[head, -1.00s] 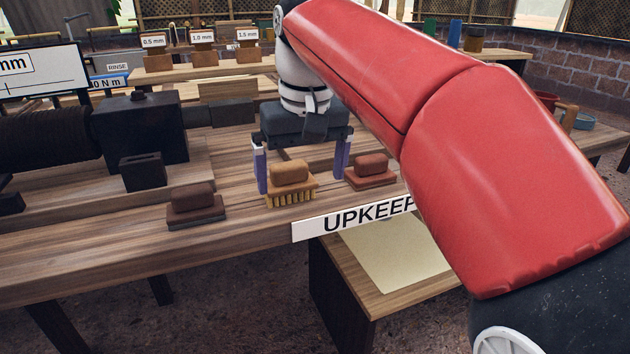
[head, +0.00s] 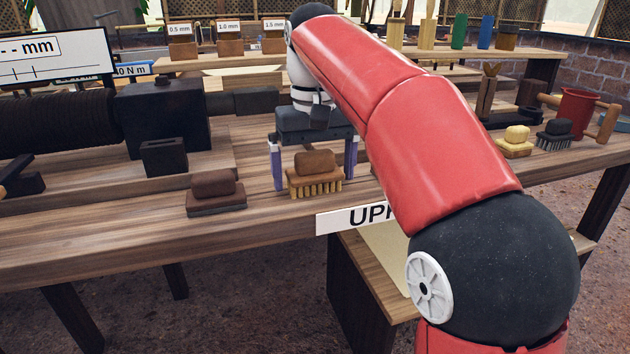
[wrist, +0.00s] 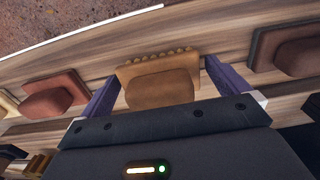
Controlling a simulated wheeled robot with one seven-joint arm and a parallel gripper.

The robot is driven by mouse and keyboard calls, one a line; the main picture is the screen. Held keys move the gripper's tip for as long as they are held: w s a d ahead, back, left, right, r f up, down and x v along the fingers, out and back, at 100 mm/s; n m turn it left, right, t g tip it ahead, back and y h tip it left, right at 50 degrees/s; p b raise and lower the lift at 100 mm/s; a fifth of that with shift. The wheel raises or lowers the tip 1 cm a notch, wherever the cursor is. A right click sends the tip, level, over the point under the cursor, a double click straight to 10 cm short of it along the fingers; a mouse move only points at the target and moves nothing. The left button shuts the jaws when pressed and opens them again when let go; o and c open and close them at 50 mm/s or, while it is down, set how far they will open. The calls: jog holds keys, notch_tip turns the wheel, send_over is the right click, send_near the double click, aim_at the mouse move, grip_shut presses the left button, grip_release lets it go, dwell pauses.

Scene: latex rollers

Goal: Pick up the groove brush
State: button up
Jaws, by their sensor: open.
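A brown-topped brush with tan bristles (head: 315,180), which I take to be the groove brush, stands bristles down on the wooden bench. My gripper (head: 314,184) is over it, pointing down and open, with one purple finger at each side. In the wrist view the brush (wrist: 158,88) lies between the spread fingers of my gripper (wrist: 162,70). Small gaps show on both sides, and the brush sits nearer the left finger there. Nothing is gripped.
A brown block on a dark base (head: 216,190) stands left of the brush. A reddish block (wrist: 50,97) shows at left in the wrist view. A yellow brush (head: 516,140) and a dark brush (head: 555,135) stand far right. An UPKEEP sign (head: 345,218), partly hidden, marks the bench edge.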

jog(key=shift+f, duration=0.35)
jog(key=shift+c, duration=0.4)
